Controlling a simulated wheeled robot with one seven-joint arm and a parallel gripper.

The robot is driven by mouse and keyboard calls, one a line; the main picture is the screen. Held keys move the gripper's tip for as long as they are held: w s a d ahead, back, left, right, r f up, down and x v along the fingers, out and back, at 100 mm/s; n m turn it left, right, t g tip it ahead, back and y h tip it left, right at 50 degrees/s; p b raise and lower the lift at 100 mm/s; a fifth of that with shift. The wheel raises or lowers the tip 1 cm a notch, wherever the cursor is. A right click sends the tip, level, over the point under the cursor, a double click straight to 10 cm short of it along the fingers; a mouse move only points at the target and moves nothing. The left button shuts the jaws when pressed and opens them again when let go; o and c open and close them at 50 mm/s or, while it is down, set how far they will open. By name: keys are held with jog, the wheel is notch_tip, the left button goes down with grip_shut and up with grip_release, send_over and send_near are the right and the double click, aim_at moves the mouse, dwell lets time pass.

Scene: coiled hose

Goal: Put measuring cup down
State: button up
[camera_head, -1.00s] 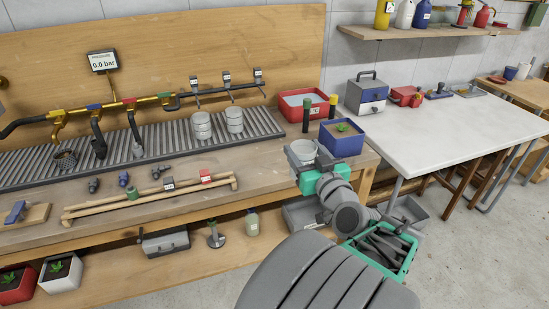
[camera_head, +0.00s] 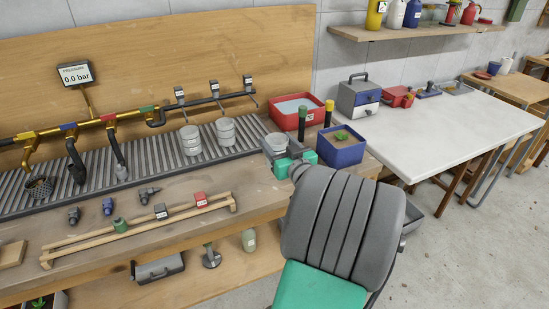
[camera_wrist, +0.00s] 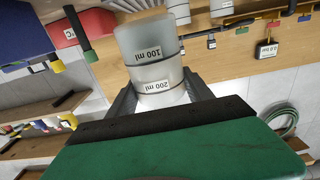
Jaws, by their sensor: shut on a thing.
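The measuring cup (camera_head: 275,142), a translucent grey beaker, stands out beside the right end of the slatted drain rack. In the wrist view the cup (camera_wrist: 148,45) shows marks reading 100 ml and 200 ml, with dark bands. My gripper (camera_head: 284,156) is shut on it, one dark finger on each side; the gripper fingers also show in the wrist view (camera_wrist: 160,95). The cup is over the workbench's right part; whether its base touches the wood cannot be told. My arm hides part of the bench front.
Two similar cups (camera_head: 190,140) (camera_head: 226,131) stand on the slatted rack (camera_head: 155,160). Small fittings and a wooden rail (camera_head: 150,230) lie in front. Bare wood lies left of my gripper.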

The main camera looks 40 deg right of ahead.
jog(key=shift+w+d+f+b, duration=0.1)
jog(key=shift+w+d+f, duration=0.55)
jog(key=shift+f, duration=0.9)
jog(key=shift+w+d+f+b, duration=0.1)
jog(key=shift+w+d+f, duration=0.4)
jog(key=shift+w+f, duration=0.75)
jog(key=shift+w+d+f+b, duration=0.1)
jog(key=shift+w+d+f, duration=0.4)
jog(key=shift+f, duration=1.35)
jog(key=shift+s, duration=0.15)
jog(key=shift+f, duration=0.15)
jog(key=o, duration=1.5)
